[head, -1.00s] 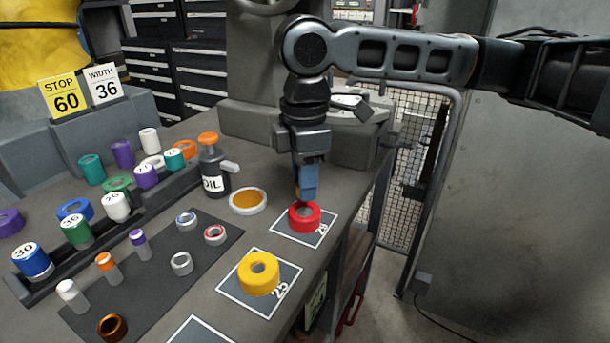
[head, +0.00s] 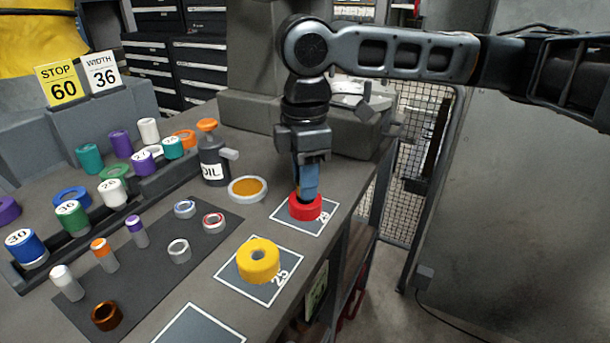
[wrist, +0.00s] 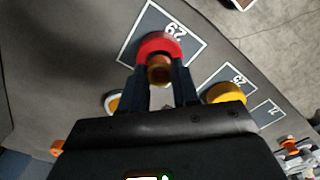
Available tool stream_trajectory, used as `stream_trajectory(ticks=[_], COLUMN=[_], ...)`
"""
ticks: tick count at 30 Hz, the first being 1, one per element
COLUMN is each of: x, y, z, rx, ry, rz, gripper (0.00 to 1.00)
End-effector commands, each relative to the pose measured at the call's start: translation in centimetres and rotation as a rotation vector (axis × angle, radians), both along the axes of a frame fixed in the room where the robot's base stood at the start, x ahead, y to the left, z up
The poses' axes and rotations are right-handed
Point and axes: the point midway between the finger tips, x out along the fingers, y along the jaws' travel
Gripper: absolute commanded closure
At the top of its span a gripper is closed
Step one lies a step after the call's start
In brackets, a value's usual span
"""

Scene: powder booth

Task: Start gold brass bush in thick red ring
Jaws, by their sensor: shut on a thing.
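The thick red ring (head: 306,209) lies flat on the square pad marked 29 near the bench's right edge. It also shows in the wrist view (wrist: 158,42), beyond my fingertips. My gripper (head: 308,196) points down right over the ring and is shut on the gold brass bush (wrist: 159,74), which shows between the two fingers in the wrist view. The bush overlaps the ring's near side in that view. In the head view my fingers hide the bush, and I cannot tell whether its lower end is inside the ring's bore.
A yellow ring (head: 259,261) lies on the pad marked 25. An orange-filled dish (head: 248,189) and an oil bottle (head: 214,160) stand to the left. A dark mat (head: 150,262) holds small pins, rings and a copper bush (head: 107,315). A rack of coloured bushes is farther left.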

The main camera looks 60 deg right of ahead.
Motion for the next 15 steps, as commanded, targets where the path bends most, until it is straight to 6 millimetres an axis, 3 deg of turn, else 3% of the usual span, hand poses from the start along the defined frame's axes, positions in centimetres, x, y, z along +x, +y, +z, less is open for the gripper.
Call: stream_trajectory(ticks=[15], x=[-0.01], y=[-0.01], z=[-1.01], rx=[0.0], ry=[0.0], rz=[0.0], gripper=[1.0])
